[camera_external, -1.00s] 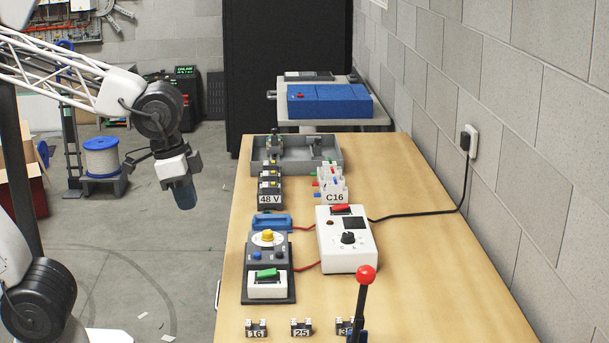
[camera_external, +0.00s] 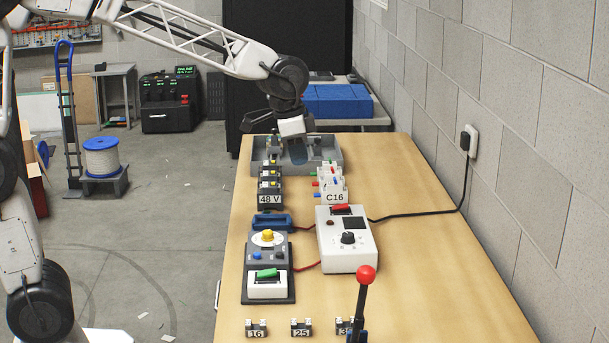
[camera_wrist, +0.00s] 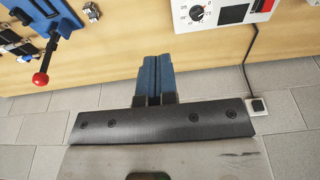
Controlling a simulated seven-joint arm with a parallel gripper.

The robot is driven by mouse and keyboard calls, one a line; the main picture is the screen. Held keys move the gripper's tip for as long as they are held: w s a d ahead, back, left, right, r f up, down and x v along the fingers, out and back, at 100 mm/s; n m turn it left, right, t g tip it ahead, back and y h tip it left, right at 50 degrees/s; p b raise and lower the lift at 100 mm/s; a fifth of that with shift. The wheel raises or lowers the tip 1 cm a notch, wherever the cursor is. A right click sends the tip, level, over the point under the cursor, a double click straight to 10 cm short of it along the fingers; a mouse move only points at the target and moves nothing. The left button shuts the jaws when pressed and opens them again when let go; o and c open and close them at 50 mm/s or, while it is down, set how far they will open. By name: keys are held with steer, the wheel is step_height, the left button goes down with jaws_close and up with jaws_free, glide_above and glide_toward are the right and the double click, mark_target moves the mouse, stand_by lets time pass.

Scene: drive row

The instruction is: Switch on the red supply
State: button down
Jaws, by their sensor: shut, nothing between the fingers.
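A white supply box (camera_external: 360,262) stands on the bench, right of the dark control unit. It has a red rocker switch (camera_external: 341,208) at its far end, a dark window and a black knob (camera_external: 348,238). I cannot tell which way the rocker is tipped. In the wrist view the white box (camera_wrist: 222,6) is at the top right, partly cut off, with a red part at the edge. My gripper (camera_external: 299,158) has blue fingers and hangs near the grey tray at the bench's far end, away from the box. In the wrist view its fingers (camera_wrist: 156,72) are together and empty.
A dark unit (camera_external: 252,272) with a green rocker and yellow button stands left of the box. A red-knobbed lever (camera_external: 365,276) rises at the front. Black "48 V" blocks (camera_external: 270,198) and white "C16" blocks (camera_external: 334,197) stand beyond. The bench's right side (camera_external: 430,270) is clear apart from a cable.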

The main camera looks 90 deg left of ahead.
steer(key=w+a+f, duration=0.3)
steer(key=w+a, duration=0.4)
steer(key=a, duration=0.5)
glide_above(347, 204)
steer(key=s, duration=0.3)
step_height(347, 204, down, 6)
steer(key=r, duration=0.1)
steer(key=shift+s+d+f, duration=0.1)
steer(key=shift+f, duration=0.15)
steer(key=w+f, duration=0.1)
steer(key=f, duration=0.8)
steer(key=w+f, duration=0.1)
steer(key=f, duration=0.3)
steer(key=shift+w+f, duration=0.3)
steer(key=shift+f, duration=0.05)
steer(key=shift+f, duration=0.1)
